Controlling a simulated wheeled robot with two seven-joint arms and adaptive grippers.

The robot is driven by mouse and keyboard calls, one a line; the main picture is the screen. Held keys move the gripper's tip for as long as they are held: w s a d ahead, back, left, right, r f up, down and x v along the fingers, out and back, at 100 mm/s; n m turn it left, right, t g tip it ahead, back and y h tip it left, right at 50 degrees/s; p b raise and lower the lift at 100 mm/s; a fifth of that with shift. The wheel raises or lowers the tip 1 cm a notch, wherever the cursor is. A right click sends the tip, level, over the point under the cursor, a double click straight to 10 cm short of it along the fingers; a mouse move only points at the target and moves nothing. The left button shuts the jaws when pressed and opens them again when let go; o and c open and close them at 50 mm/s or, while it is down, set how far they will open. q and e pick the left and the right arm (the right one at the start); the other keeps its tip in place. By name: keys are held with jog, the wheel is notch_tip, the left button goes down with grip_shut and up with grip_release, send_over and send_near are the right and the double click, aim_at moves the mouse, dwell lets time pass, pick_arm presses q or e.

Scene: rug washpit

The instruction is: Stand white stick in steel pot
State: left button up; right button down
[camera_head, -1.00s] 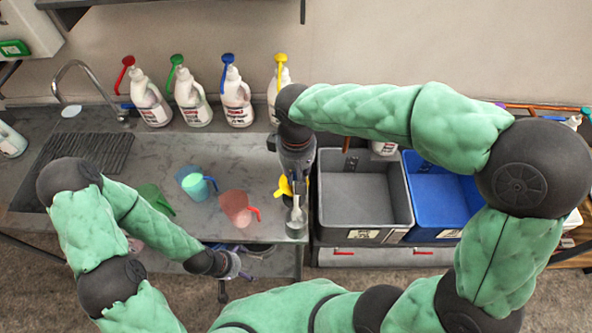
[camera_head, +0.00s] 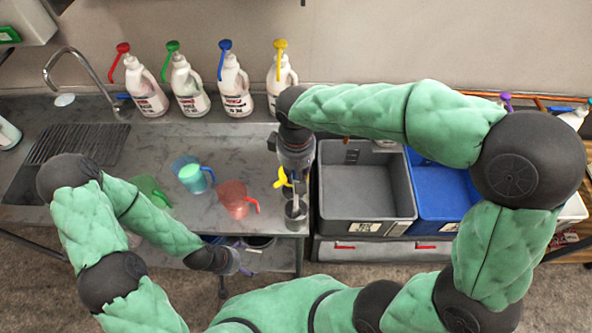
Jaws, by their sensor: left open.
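A small steel pot (camera_head: 296,218) stands at the right front corner of the steel counter. A pale stick (camera_head: 295,205), likely the white stick, shows at its mouth, roughly upright; I cannot tell how deep it sits. My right gripper (camera_head: 297,184) points down right above the pot. Its fingertips are small and partly hidden, so I cannot tell whether they hold the stick. My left gripper (camera_head: 236,274) is open and apart from the pot, low in front of the counter's front edge.
A yellow scoop (camera_head: 283,178) is close beside my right gripper. Red (camera_head: 236,199), blue (camera_head: 192,177) and green (camera_head: 148,189) measuring cups stand on the counter. Several white bottles (camera_head: 235,95) line the back. Grey (camera_head: 362,185) and blue (camera_head: 441,188) bins are at the right.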

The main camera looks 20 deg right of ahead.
jog(key=c, duration=1)
grip_release()
jog(key=shift+c, duration=0.2)
notch_tip(320, 180, up, 12)
jog(key=shift+r, duration=0.1)
dwell(0.4)
